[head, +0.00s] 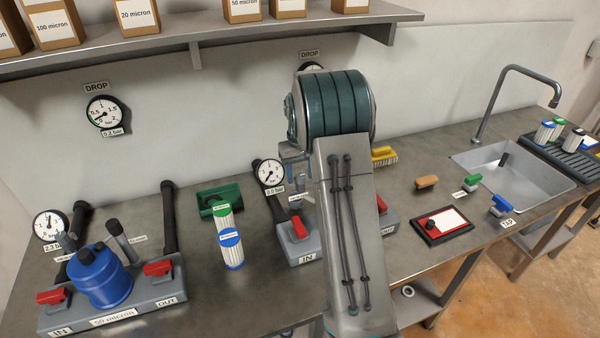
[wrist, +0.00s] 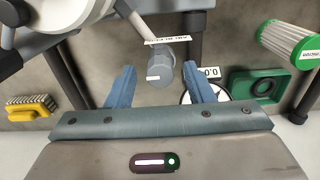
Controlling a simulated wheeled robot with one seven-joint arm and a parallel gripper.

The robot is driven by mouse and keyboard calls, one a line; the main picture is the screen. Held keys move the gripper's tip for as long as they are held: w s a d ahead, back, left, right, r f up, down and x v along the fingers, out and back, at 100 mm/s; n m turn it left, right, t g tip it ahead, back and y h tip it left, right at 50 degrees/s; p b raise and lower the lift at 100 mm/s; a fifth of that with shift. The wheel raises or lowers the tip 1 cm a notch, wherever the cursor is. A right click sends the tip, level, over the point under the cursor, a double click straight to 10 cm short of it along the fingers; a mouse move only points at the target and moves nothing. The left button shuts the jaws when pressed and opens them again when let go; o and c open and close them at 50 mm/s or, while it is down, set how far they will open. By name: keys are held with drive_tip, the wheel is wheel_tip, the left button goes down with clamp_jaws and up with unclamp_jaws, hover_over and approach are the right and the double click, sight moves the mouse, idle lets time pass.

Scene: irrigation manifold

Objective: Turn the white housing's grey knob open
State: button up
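The white housing (wrist: 72,10) shows in the top left of the wrist view, cut off by the frame edge. The grey knob (wrist: 160,74) is a short cylinder with a pale mark, on a light stem running from the housing side. A small white label (wrist: 168,41) is beside it. My gripper (wrist: 159,66) is open, its two blue fingers apart with the knob between them in the picture. I cannot tell whether either finger touches it.
A gauge (head: 270,173) stands close by the gripper. Red-handled valves (head: 300,229) are on the manifold below. A blue housing (head: 100,276) stands at left, with filter cartridges (head: 231,248) between. A yellow brush (head: 384,155) lies right of my arm, and a shelf (head: 200,45) runs above.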

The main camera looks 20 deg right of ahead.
sight(300, 175)
drive_tip(key=shift+r, duration=0.1)
wheel_tip(300, 175, up, 14)
drive_tip(key=shift+f+b, duration=0.2)
drive_tip(key=shift+b, duration=0.25)
idle(0.3)
drive_tip(key=s+a+r+t, duration=0.1)
drive_tip(key=s+a, duration=0.3)
drive_tip(key=s, duration=0.4)
drive_tip(key=s+a+r+t, duration=0.15)
drive_tip(key=s+a, duration=0.25)
drive_tip(key=s, duration=0.4)
drive_tip(key=s+a+f, duration=0.2)
drive_tip(key=s+f, duration=0.1)
drive_tip(key=s, duration=0.5)
drive_tip(key=s+a+f, duration=0.2)
drive_tip(key=s+f, duration=0.1)
drive_tip(key=s, duration=0.5)
